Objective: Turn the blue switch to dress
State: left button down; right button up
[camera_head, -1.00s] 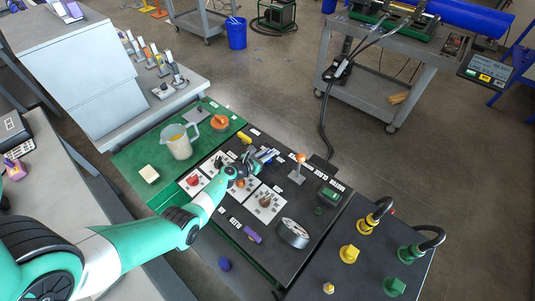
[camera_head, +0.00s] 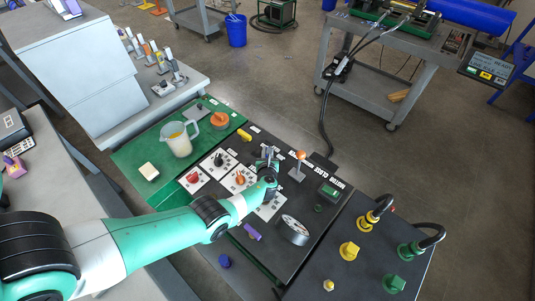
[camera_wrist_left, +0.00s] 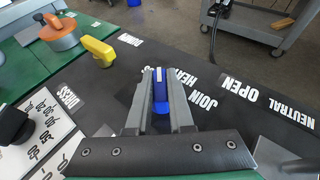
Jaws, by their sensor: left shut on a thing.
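The blue switch (camera_wrist_left: 161,90) is between the fingers of my left gripper (camera_wrist_left: 160,78) in the left wrist view. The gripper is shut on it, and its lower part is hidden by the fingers. The visible blue end lies just left of the "HEAT" label (camera_wrist_left: 183,76). In the head view my left gripper (camera_head: 267,153) is over the black panel, and the switch is mostly hidden there. My right gripper is not in view.
A yellow handle (camera_wrist_left: 98,50) lies left of the gripper. White plates with knobs (camera_head: 239,179) are beside the arm. An orange-topped lever (camera_head: 299,166) stands close on the right. A pitcher (camera_head: 177,139) is on the green mat.

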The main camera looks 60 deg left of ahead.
pick_arm(q)
jog(key=shift+f+n+g+y+b, duration=0.2)
jog(key=shift+n+g+y+b, duration=0.1)
jog(key=shift+n+g+b, duration=0.6)
jog(key=shift+r+g+b, duration=0.15)
jog(key=shift+g+b, duration=0.2)
jog(key=shift+g, duration=0.05)
jog(key=c, duration=0.8)
grip_release()
jog(key=shift+r, duration=0.1)
